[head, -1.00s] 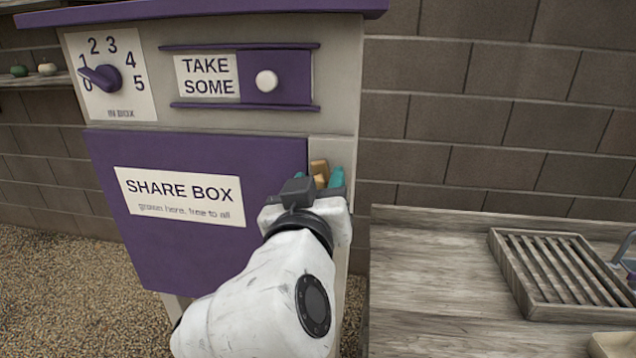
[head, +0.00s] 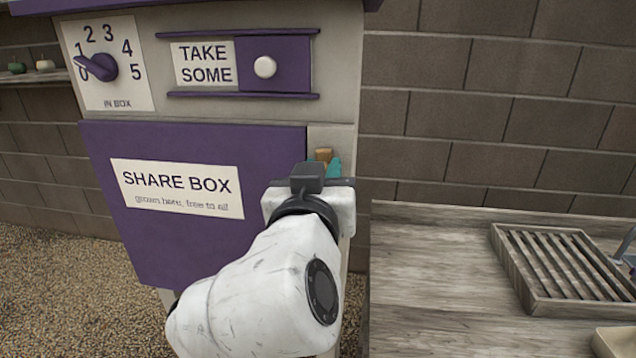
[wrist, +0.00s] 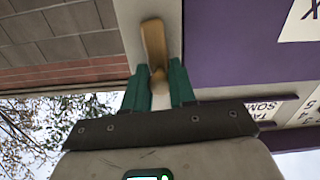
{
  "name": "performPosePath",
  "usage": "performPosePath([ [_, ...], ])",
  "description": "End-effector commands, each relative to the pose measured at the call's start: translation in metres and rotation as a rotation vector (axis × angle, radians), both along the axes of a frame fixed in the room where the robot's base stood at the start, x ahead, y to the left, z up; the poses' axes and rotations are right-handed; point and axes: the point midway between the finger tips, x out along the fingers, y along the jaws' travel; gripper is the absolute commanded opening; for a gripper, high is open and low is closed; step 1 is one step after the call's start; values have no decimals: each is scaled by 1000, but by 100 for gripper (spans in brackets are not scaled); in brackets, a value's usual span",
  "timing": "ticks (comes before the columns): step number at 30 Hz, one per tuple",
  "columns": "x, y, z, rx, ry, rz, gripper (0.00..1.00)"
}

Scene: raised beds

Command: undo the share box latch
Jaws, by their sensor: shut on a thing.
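The share box (head: 345,110) has a purple door (head: 200,245) on its front, which looks closed. The latch, a tan wooden-looking turning bar (wrist: 154,42), is on the pale frame beside the door. In the wrist view it lies roughly along the door's edge (wrist: 187,60) and does not appear to overlap the door. In the head view only a bit of the latch (head: 323,155) shows above my wrist. My gripper (wrist: 158,85) has its teal fingers closed on the latch's near end. In the head view my wrist hides most of the fingers (head: 334,168).
A dial (head: 103,67) and a "TAKE SOME" panel with a white knob (head: 265,67) are above the door. A wooden bench (head: 430,280) with a slatted tray (head: 560,265) stands at the right. A block wall (head: 480,110) is behind. Gravel lies at the left.

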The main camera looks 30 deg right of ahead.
Motion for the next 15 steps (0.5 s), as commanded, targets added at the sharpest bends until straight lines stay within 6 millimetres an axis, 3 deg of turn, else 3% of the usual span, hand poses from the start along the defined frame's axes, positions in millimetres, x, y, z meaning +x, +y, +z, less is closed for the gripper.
performPosePath([
  [14,-3,-3,0,91,-65,1,0],
  [15,-3,-3,0,91,-65,1,27],
])
